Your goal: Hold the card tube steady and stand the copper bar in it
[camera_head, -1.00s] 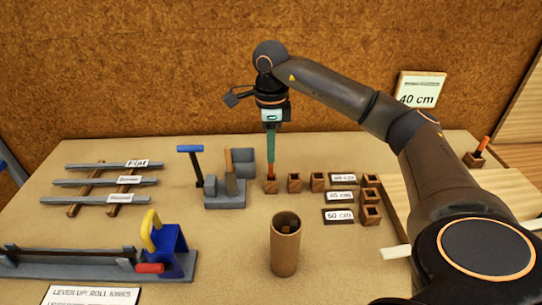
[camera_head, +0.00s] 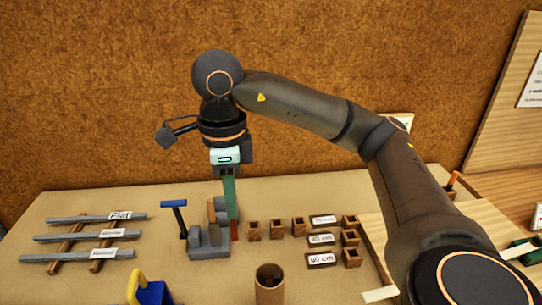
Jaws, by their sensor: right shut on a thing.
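The card tube (camera_head: 269,291) stands upright at the bottom edge of the view, its lower part cut off and its top open. My right gripper (camera_head: 229,203) points down behind and to the left of the tube. It is shut on the copper bar (camera_head: 234,228), of which only a short reddish length shows below the fingers. The bar is upright beside the grey block fixture, apart from the tube. I cannot tell how far its lower end is above the table. My left gripper is not in view.
Small wooden sockets (camera_head: 276,230) stand in a row right of the bar, with length labels (camera_head: 322,239) beside more sockets. The grey fixture (camera_head: 208,250) stands close left of the bar. Grey bars on a rack (camera_head: 83,236) lie at the left. Open table lies around the tube.

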